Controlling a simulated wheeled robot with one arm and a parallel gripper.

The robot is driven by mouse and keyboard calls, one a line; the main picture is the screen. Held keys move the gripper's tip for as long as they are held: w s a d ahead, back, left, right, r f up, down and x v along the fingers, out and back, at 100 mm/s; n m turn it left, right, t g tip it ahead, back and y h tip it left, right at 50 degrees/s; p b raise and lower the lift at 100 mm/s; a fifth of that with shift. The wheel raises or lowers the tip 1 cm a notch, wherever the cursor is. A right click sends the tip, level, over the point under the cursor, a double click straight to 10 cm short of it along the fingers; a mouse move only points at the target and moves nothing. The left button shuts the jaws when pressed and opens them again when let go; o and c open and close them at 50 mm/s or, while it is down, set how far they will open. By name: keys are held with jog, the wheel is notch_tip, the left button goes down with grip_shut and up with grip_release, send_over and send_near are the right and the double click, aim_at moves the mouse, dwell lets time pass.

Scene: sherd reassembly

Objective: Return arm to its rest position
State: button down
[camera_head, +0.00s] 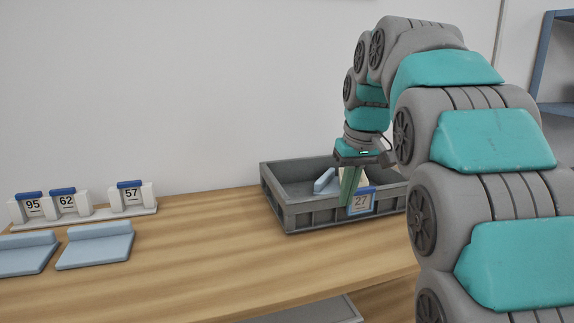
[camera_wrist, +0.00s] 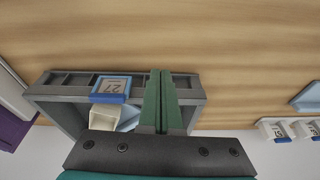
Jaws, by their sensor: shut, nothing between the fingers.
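My gripper (camera_head: 346,203) hangs at the front wall of the grey crate (camera_head: 322,220) in the head view. Its green fingers point down and are closed together with nothing between them; they also show in the wrist view (camera_wrist: 161,75). A blue-framed tag marked 27 (camera_head: 361,201) is on the crate's front, just right of the fingers; in the wrist view the tag (camera_wrist: 111,87) is left of them. A pale, cream-white piece (camera_wrist: 103,117) lies behind the tag. A light-blue piece (camera_head: 324,180) is inside the crate, partly hidden by my gripper.
On the wooden table (camera_head: 215,255), a white rack (camera_head: 98,215) at the left holds tags 95, 62 and 57. Two light-blue stands (camera_head: 95,246) lie in front of it. The table between stands and crate is clear. A blue-framed shelf (camera_head: 541,60) stands at the right.

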jog(key=s+d+f+m+g, duration=0.1)
jog(key=s+f, duration=0.7)
jog(key=s, duration=0.4)
jog(key=s+d+f+m+g, duration=0.1)
jog(key=s+f+g, duration=0.1)
jog(key=s+f, duration=0.6)
jog(key=s+f+g+h, duration=0.1)
jog(key=s+f, duration=0.7)
jog(key=s, duration=0.8)
jog(key=shift+d+m, duration=0.4)
